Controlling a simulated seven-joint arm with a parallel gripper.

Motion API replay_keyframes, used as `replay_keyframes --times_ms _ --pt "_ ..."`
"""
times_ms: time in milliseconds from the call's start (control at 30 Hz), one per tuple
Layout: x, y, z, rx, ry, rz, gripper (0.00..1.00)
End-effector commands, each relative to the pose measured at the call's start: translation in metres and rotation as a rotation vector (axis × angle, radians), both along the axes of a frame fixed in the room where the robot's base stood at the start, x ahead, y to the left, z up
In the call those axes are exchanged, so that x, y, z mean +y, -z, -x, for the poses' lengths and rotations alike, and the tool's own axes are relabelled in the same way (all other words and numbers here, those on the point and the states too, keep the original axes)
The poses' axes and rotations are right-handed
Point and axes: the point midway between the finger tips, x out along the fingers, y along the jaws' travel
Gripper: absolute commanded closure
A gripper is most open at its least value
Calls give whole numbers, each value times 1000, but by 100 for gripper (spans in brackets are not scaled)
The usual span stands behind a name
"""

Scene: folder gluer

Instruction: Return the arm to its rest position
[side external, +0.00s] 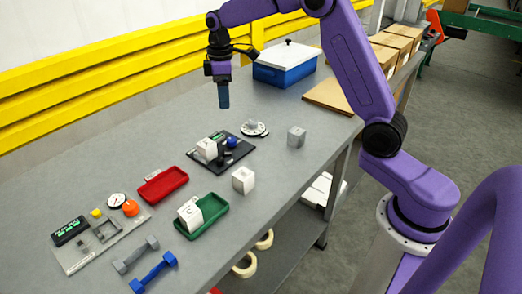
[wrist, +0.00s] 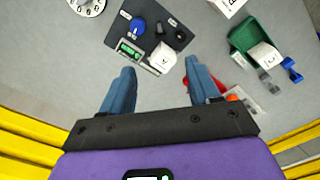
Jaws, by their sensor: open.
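My gripper (side external: 223,102) hangs above the back part of the grey table, fingers pointing down, clear of everything below. In the wrist view its two blue fingers (wrist: 160,84) stand wide apart with nothing between them. My purple arm reaches over the table from the right. Below and in front of the gripper is a dark panel (side external: 238,158) with a blue knob (side external: 232,142), a small green display and a white block (side external: 207,149). The panel also shows in the wrist view (wrist: 128,28), beyond the fingertips.
A blue box with a white lid (side external: 286,72) stands behind the gripper. A dial (side external: 254,128), grey cube (side external: 296,137), white cube (side external: 243,180), red tray (side external: 163,185) and green tray (side external: 212,220) holding a white block lie on the table. Yellow rails (side external: 100,75) run along the back.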

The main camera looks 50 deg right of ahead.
Motion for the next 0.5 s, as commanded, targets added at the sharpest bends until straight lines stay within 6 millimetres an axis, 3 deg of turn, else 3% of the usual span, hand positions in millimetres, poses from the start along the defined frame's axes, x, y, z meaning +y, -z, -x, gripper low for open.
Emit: replay_keyframes --times_ms 200,500 --pt "54 -13 62 -5 -54 -2 39" --pt "94 -20 163 -9 -118 -8 39"
